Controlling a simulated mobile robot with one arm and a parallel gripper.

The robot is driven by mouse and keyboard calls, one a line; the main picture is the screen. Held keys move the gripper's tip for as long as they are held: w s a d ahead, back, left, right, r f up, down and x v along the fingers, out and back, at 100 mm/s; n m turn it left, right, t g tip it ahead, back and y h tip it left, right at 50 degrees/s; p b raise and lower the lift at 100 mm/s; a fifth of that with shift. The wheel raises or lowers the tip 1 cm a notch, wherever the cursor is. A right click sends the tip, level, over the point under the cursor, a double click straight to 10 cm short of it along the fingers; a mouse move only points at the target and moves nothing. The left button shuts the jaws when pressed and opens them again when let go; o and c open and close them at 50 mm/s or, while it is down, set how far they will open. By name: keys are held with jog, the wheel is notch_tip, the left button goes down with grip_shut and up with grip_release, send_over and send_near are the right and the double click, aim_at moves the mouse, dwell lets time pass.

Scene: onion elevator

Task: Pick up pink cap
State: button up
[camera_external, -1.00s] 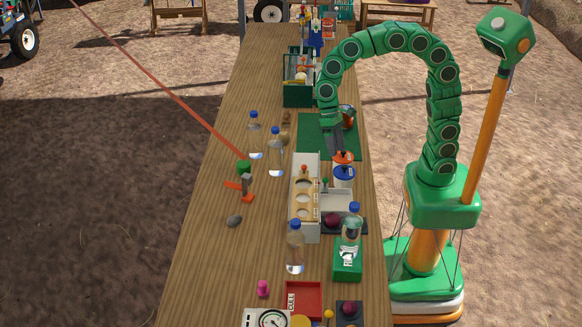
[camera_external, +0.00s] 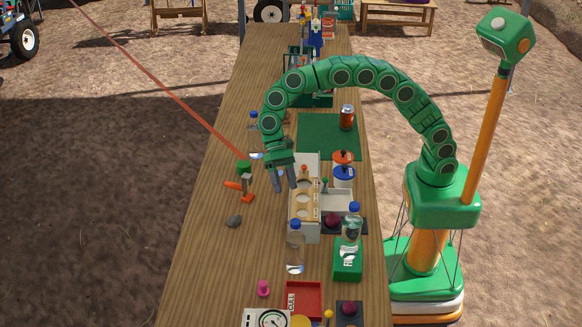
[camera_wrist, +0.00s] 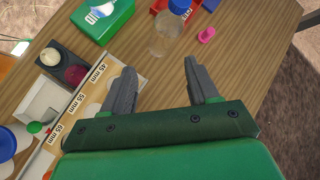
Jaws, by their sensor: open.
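The pink cap (camera_external: 263,288) stands on the wooden table near its front left, left of the red tray. In the wrist view the pink cap (camera_wrist: 206,35) is at the upper right, beyond my gripper and right of a clear bottle. My gripper (camera_external: 285,188) is open and empty, pointing down beside the beige sizing rack, well behind the cap. In the wrist view its two dark fingers (camera_wrist: 158,82) are spread apart, with bare table between them.
A clear bottle with a blue cap (camera_external: 295,250) stands between my gripper and the cap area. The beige rack (camera_external: 305,228), green block with a bottle (camera_external: 347,270), red tray (camera_external: 318,299) and dial scale (camera_external: 268,319) are nearby. A grey stone (camera_external: 234,221) lies left on mostly clear table.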

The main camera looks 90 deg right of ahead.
jog(key=w+a+f+m+g+y, duration=0.1)
jog(key=w+a+f+m+y, duration=0.15)
jog(key=w+a+f, duration=0.8)
jog(key=m+g+y, duration=0.2)
send_near(264, 288)
jog(key=shift+x, duration=0.95)
jog(key=shift+w+a+f, duration=0.15)
jog(key=shift+a+f, duration=0.1)
jog(key=shift+a, duration=0.1)
jog(key=shift+x, duration=1.45)
jog(key=shift+s+x, duration=0.15)
jog(key=shift+x, duration=1.1)
jog(key=shift+s+x, duration=0.2)
jog(key=shift+x, duration=1.05)
jog(key=shift+d, duration=0.15)
jog(key=shift+c, duration=0.3)
jog(key=c, duration=1)
